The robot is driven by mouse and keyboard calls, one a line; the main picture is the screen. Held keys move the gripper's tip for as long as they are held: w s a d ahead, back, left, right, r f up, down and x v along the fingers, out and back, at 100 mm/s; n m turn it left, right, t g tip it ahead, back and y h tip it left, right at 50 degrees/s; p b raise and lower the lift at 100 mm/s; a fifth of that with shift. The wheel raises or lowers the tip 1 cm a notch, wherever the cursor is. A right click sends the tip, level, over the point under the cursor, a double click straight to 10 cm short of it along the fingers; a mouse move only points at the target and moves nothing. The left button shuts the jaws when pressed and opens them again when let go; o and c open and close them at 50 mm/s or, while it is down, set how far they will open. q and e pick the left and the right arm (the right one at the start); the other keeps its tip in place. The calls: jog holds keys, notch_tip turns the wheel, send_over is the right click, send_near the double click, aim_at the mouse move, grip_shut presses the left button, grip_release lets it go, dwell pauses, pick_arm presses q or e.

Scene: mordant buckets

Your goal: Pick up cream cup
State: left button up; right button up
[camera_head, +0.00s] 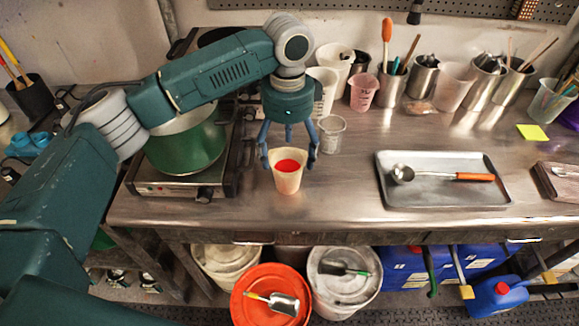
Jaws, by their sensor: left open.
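A cream cup (288,180) with red contents stands upright near the front edge of the steel table (340,215), left of centre. My left gripper (289,160) points down over it with its fingers spread apart, open. The fingers come down to about the cup's rim, one on each side of it. I cannot tell whether any finger touches the cup. My right gripper is not in view.
A small clear cup (331,134) stands just behind and right of my left gripper. A green pot (186,152) sits on a burner to the left. A metal tray (437,198) holds an orange-handled ladle (465,177). Several cups and tool holders line the back.

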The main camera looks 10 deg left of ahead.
aim_at(288, 163)
pick_arm(q)
jog(key=f, duration=0.3)
jog(key=shift+s+f, duration=0.15)
jog(key=shift+s, duration=0.15)
jog(key=shift+w+f+p, duration=0.1)
jog(key=shift+f+p, duration=0.15)
jog(key=shift+p, duration=0.1)
notch_tip(288, 163, down, 4)
jog(key=shift+f+p, duration=0.2)
jog(key=shift+p, duration=0.6)
jog(key=shift+w+f, duration=0.1)
jog(key=shift+f, duration=0.25)
jog(key=shift+c, duration=1)
jog(key=c, duration=1.3)
grip_shut()
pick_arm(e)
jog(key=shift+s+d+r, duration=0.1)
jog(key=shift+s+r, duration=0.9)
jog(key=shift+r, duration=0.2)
pick_arm(q)
jog(key=shift+r, duration=0.25)
